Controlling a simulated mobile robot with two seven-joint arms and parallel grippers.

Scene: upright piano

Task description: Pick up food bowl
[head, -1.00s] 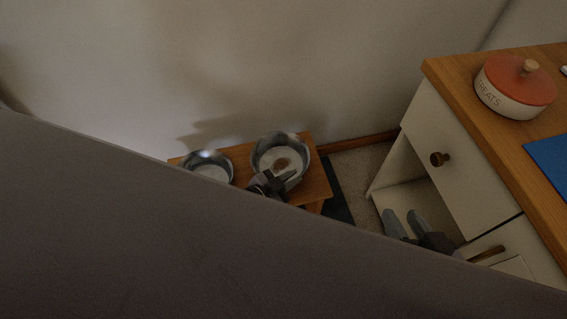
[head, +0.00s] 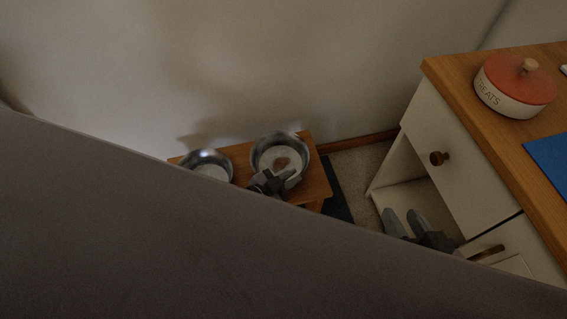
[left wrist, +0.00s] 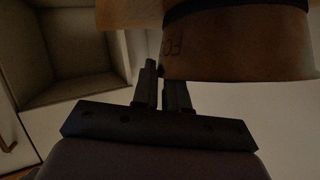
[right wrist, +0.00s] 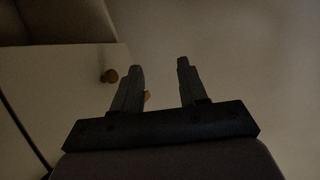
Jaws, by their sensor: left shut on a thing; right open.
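The food bowl (head: 264,147), a metal bowl with brown food inside, is at the right end of a small wooden stand (head: 318,178). My left gripper (head: 284,177) is shut on its near rim; in the left wrist view the bowl (left wrist: 245,45) fills the upper right, with partly visible lettering on its side. The left gripper's fingers (left wrist: 164,75) are close together there, one tip partly hidden by the bowl wall. My right gripper (head: 404,213) is open and empty in front of the white cabinet; its spread fingers (right wrist: 159,66) show in the right wrist view.
A second metal bowl (head: 212,172) is at the stand's left end. A white cabinet (head: 455,165) with a wooden top is on the right, carrying a treats jar (head: 510,95) and a blue mat (head: 550,160). A wall stands behind the stand. A large grey surface hides the lower left.

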